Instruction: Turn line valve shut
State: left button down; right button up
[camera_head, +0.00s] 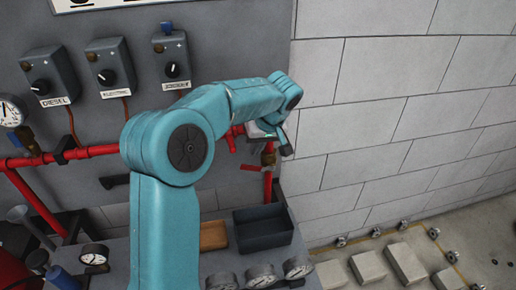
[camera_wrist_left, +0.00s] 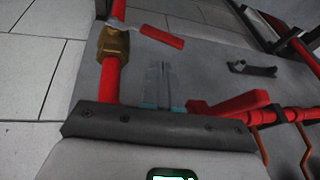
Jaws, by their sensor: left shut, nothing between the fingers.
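A brass valve body (camera_wrist_left: 113,45) sits on an upright red pipe in the left wrist view. Its red lever (camera_wrist_left: 162,38) sticks out sideways across the pipe's line. In the head view the brass valve (camera_head: 268,158) and its lever (camera_head: 250,168) show below and behind my wrist, near the wall corner. My left gripper (camera_wrist_left: 161,70) is shut and empty. Its thin grey fingers lie beside the pipe, apart from the lever in the picture; the depth gap is unclear. In the head view my wrist hides most of the gripper. My right gripper is not in view.
A second red lever (camera_wrist_left: 235,105) is near the horizontal red pipe (camera_wrist_left: 290,115). A dark handle (camera_wrist_left: 252,69) is on the grey panel. Switch boxes (camera_head: 110,68) are on the panel; gauges (camera_head: 260,275) and a dark bin (camera_head: 263,228) are below. A block wall (camera_head: 400,110) stands right.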

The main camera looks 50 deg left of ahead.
pick_arm(q)
jog(key=s+d+r+b, duration=0.1)
jog(key=s+d+r, duration=0.15)
jog(key=r, duration=0.65)
jog(key=p, duration=0.1)
send_near(257, 168)
jog(key=s+a+f, duration=0.1)
jog(key=a+f, duration=0.2)
jog(key=f, duration=0.2)
jog(key=shift+a+m+t+h+p, duration=0.3)
jog(key=shift+a+p, duration=0.1)
jog(key=shift+p, duration=0.05)
jog(key=shift+s, duration=0.1)
jog(key=shift+s+a+f+b, duration=0.2)
jog(key=shift+s+f+b, duration=0.15)
jog(key=shift+b, duration=0.65)
